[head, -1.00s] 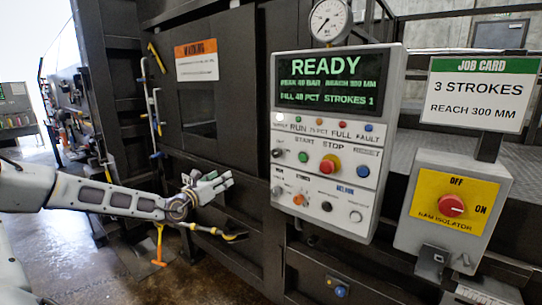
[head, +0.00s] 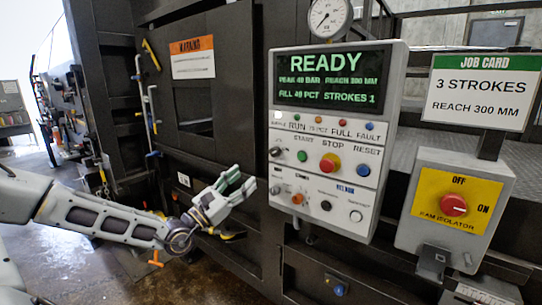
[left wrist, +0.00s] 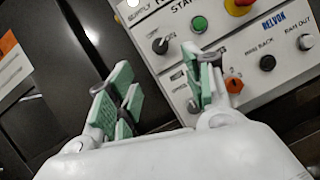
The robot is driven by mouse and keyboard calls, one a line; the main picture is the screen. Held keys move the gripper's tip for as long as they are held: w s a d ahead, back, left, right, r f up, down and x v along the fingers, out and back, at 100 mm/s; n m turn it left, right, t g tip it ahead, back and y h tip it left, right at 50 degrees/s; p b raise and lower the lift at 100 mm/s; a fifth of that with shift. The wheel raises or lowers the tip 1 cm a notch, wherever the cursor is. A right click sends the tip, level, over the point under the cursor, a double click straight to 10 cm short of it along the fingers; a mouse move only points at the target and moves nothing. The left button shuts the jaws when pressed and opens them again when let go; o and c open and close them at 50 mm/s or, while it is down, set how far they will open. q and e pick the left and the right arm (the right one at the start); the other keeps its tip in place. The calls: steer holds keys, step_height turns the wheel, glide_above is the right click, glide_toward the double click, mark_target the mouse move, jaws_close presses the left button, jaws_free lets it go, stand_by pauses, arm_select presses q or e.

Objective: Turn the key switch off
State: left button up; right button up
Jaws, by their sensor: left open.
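The grey control panel (head: 345,180) stands right of the middle in the head view. A dark switch with a silvery bar (head: 277,151) sits at its left edge, left of the green start button; it also shows in the left wrist view (left wrist: 160,45). My left gripper (head: 243,181) is open and empty, just left of the panel's lower row. It also shows in the left wrist view (left wrist: 155,75).
The panel also carries a green start button (head: 302,156), a red stop button (head: 330,163), a blue reset button (head: 363,170) and an orange control (head: 297,198). The red ram isolator knob (head: 453,205) is at the right. Dark compactor walls stand behind my left arm.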

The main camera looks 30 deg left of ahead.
stand_by(0.4)
arm_select(q)
steer(key=p, duration=0.1)
glide_toward(272, 153)
steer(key=shift+w, duration=0.75)
steer(key=shift+d+r+p+x, duration=0.15)
steer(key=shift+p+x, duration=0.15)
steer(key=shift+x, duration=0.85)
steer(key=shift+d+r+p+x, duration=0.15)
steer(key=shift+p+x, duration=0.15)
steer(key=shift+x, duration=0.9)
steer(key=shift+w+r+p, duration=0.3)
steer(key=shift+w+r, duration=0.05)
steer(key=shift+w, duration=0.15)
steer(key=shift+p+x, duration=0.3)
steer(key=shift+x, duration=0.45)
steer(key=shift+w+d, duration=0.1)
